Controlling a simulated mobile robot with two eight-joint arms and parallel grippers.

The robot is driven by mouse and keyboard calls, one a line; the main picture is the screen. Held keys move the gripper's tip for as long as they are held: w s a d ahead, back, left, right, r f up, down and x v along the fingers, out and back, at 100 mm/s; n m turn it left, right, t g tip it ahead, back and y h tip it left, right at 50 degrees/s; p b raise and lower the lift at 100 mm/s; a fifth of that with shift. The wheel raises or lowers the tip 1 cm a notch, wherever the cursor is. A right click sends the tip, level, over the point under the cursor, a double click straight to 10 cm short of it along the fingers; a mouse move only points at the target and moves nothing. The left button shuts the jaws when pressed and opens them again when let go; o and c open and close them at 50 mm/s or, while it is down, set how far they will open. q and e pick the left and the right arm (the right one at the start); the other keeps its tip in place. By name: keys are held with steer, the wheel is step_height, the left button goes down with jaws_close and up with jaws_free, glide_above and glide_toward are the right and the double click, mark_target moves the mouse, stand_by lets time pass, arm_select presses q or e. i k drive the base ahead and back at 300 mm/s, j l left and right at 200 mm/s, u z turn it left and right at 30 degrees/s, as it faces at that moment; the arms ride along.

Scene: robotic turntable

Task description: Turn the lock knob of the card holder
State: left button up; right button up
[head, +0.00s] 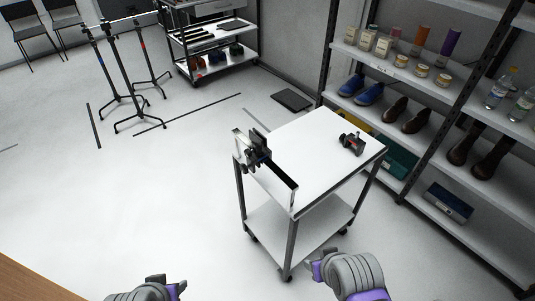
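A black clamp-like device (257,152) with small knobs and a pale upright plate stands at the left edge of a white cart top (315,130). A smaller black device (352,143) with a red part lies near the cart's right side. I cannot tell for certain which is the card holder, and a lock knob is too small to make out. My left gripper (178,288) is at the bottom edge, left of the cart and far from both devices. My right gripper (314,268) is low in front of the cart, touching neither device. Their finger openings are unclear.
A rack with shoes (395,113), jars and bottles stands at the right. Black stands (125,80) are at the back left. The floor left of the cart is mostly clear.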

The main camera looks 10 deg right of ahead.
mark_target(249, 153)
steer(key=i+z, duration=0.1)
steer(key=z, duration=1.65)
steer(key=j+z, duration=0.25)
steer(key=z, duration=0.2)
steer(key=j+z, duration=0.25)
steer(key=z, duration=0.15)
steer(key=k+j+z, duration=0.1)
steer(key=j+z, duration=0.15)
steer(key=z, duration=0.2)
steer(key=k+j+z, duration=0.2)
steer(key=j+z, duration=0.3)
steer(key=k+j+z, duration=0.3)
steer(key=z, duration=0.15)
steer(key=k+j+z, duration=0.25)
steer(key=k, duration=0.2)
steer(key=k+j+z, duration=0.2)
steer(key=k, duration=0.25)
steer(key=k+j, duration=0.25)
steer(key=k, duration=0.2)
steer(key=k+j, duration=0.3)
steer(key=k, duration=0.2)
steer(key=j, duration=0.7)
steer(key=i, duration=0.05)
